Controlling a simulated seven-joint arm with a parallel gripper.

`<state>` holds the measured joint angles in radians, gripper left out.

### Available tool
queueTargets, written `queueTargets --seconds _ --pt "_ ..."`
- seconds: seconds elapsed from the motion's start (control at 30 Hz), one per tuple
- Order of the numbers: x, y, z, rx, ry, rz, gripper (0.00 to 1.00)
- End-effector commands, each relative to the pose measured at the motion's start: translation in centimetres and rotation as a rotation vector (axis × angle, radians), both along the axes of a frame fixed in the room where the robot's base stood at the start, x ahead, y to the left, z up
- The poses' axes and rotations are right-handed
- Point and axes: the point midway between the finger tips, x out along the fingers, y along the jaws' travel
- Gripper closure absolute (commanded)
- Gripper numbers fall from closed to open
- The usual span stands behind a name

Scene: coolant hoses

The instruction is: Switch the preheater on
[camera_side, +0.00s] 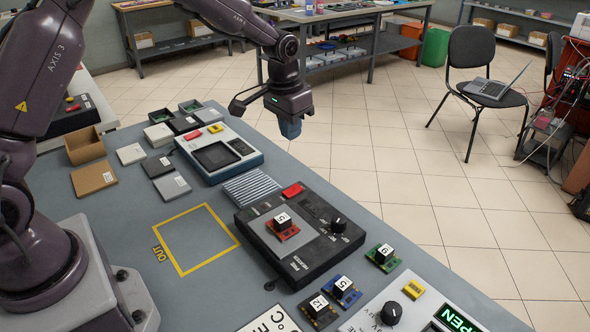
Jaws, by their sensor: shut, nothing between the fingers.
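The preheater (310,258) is a dark, flat box near the front middle of the bench, its printed lettering upside down in the view. A black knob (338,222) with a white mark stands on its right part. The lettering around the knob is too small to read surely. A red board (282,230) with a dark, white-labelled block lies on its top plate. My gripper (290,132) hangs above the far side of the bench, behind the preheater and apart from it. It points down, shut and empty.
A red block (292,190) sits at the preheater's back edge, beside a ribbed grey pad (251,187). A device with a screen (217,155) stands behind. Small boards (384,257) and a panel with a knob (391,313) are at front right. The yellow OUT square (200,235) is empty.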

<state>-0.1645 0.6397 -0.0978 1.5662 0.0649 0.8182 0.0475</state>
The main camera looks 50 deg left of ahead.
Motion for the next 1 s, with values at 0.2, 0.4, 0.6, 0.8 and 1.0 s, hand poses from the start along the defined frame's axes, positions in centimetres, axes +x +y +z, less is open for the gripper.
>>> queueTargets --seconds 0.2,0.4,0.6,0.8,1.0 --pt "0.1 0.0 -0.9 0.0 0.002 -0.001 1.0" --pt "0.4 0.0 -4.4 0.0 0.006 -0.002 1.0" --pt "1.0 -0.1 -8.7 -0.001 0.003 -0.001 1.0" --pt "1.4 -0.1 -12.1 0.0 0.002 -0.001 1.0" --pt "1.7 0.0 -13.7 0.0 0.0 -0.001 1.0"
